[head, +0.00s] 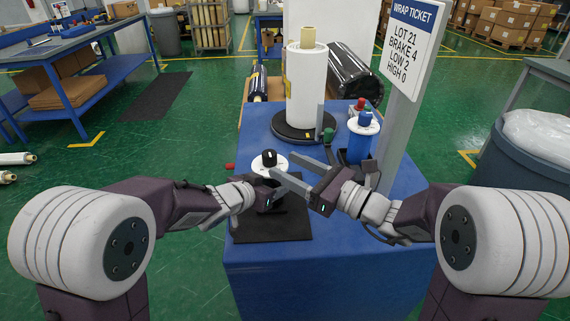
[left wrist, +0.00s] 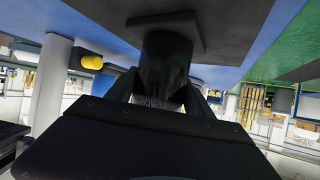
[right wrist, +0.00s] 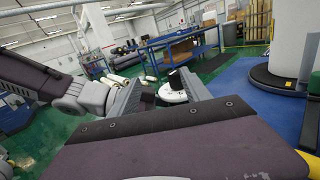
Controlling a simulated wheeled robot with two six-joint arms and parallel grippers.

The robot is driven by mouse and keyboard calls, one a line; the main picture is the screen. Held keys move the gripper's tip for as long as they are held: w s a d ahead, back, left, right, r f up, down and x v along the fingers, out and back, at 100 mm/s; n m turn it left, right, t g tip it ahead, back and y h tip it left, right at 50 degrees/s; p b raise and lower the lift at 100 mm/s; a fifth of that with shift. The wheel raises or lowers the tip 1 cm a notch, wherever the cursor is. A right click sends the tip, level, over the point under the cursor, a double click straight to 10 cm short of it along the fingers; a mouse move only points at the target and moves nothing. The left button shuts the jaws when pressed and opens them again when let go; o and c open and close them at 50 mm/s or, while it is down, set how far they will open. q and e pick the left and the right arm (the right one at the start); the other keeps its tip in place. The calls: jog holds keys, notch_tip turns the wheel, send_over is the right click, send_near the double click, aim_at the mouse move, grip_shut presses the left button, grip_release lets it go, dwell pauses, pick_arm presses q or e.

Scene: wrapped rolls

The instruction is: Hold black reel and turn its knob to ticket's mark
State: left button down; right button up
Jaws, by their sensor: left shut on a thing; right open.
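The black reel (left wrist: 166,62) stands upright on a dark mat (head: 290,226). Its white dial with a black knob (head: 269,157) is on top, and the knob shows in the right wrist view (right wrist: 174,80). My left gripper (head: 265,197) is shut around the reel's body below the dial; the arm hides much of the reel. My right gripper (head: 284,164) is open beside the dial, its fingers pointing towards the knob, apparently not gripping it. The ticket (head: 412,32) reads LOT 21, BRAKE 4, LOW 2, HIGH 0. The dial's marks are too small to read.
Behind on the blue table (head: 252,253) a white roll (head: 307,88) stands on a black turntable (head: 287,130). A blue reel (head: 359,145) with a blue knob is at right, near the ticket's grey post (head: 385,135). Green and red knobs show nearby.

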aim_at(259, 161)
jog(key=w+d+f+n+g+y, duration=0.1)
jog(key=w+d+n+g+y, duration=0.1)
jog(key=w+d+n+g, duration=0.2)
jog(key=x, duration=1.2)
jog(key=shift+s+a+f, duration=0.25)
jog(key=shift+a+f, duration=0.05)
jog(key=shift+c, duration=0.4)
grip_shut()
jog(key=shift+m, duration=0.3)
